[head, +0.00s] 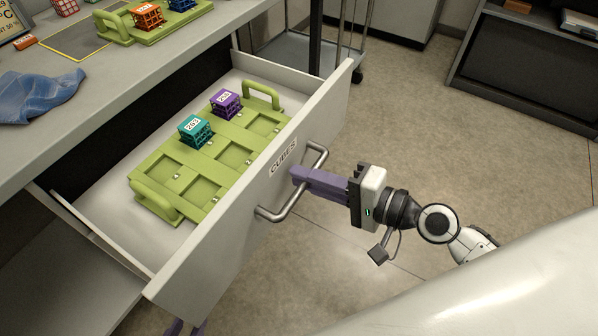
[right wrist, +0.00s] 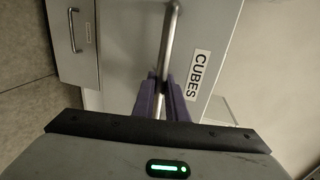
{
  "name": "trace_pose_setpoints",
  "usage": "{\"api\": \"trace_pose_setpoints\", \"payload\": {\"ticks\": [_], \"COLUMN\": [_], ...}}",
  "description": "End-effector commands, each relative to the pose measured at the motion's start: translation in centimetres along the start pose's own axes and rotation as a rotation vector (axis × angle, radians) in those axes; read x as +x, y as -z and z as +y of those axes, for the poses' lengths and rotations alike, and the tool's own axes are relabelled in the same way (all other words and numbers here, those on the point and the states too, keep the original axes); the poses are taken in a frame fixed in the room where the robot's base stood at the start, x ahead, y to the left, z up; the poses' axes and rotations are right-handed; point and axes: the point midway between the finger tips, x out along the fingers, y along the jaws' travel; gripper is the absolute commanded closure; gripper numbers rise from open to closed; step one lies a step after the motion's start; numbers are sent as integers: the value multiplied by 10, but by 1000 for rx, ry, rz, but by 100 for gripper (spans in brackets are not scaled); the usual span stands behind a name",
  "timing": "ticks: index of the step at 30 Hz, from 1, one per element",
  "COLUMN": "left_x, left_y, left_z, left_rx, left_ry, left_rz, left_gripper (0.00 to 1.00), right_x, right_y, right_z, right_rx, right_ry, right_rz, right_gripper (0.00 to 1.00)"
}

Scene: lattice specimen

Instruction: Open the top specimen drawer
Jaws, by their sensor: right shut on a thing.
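The drawer (head: 222,258) labelled CUBES is pulled out from under the counter, its inside showing. Its bar handle (head: 293,200) is on the front panel, and it also shows in the right wrist view (right wrist: 171,35). My right gripper (head: 298,178) is shut on the handle, its purple fingers on either side of the bar in the right wrist view (right wrist: 166,92). Inside the drawer lies a green tray (head: 180,150) with a teal cube (head: 196,130) and a purple cube (head: 226,102). Two purple fingertips of my left gripper (head: 185,328) show apart at the bottom edge; the rest is hidden.
The counter (head: 120,75) above holds another green tray (head: 115,28) with an orange cube (head: 147,15), and a blue cloth (head: 38,97). A wheeled cart (head: 345,55) stands behind the drawer. The floor (head: 430,130) to the right is clear.

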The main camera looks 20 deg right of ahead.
Motion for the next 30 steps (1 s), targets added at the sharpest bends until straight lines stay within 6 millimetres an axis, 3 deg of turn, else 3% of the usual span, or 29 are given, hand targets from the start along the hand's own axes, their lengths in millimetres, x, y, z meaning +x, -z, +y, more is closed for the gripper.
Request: {"api": "trace_pose_setpoints", "payload": {"ticks": [13, 14, 17, 26, 30], "left_x": [1, 1, 1, 1, 4], "left_y": [3, 3, 4, 5, 2], "left_z": [-1, -1, -2, -2, -2], "left_rx": [2, 2, 2, 3, 3], "left_ry": [1, 1, 1, 1, 1], "left_rz": [9, 10, 12, 13, 13], "left_gripper": [69, 69, 69, 69, 69], "right_x": [-4, -4, -4, -4, -14], "right_y": [-1, -1, -1, 0, 0], "right_z": [1, 1, 1, 1, 4], "right_rx": [1, 1, 1, 0, -2], "right_ry": [-2, -2, -1, -1, -3], "right_rz": [-3, -3, -2, -1, 0], "right_gripper": [100, 86, 69, 69, 69]}}
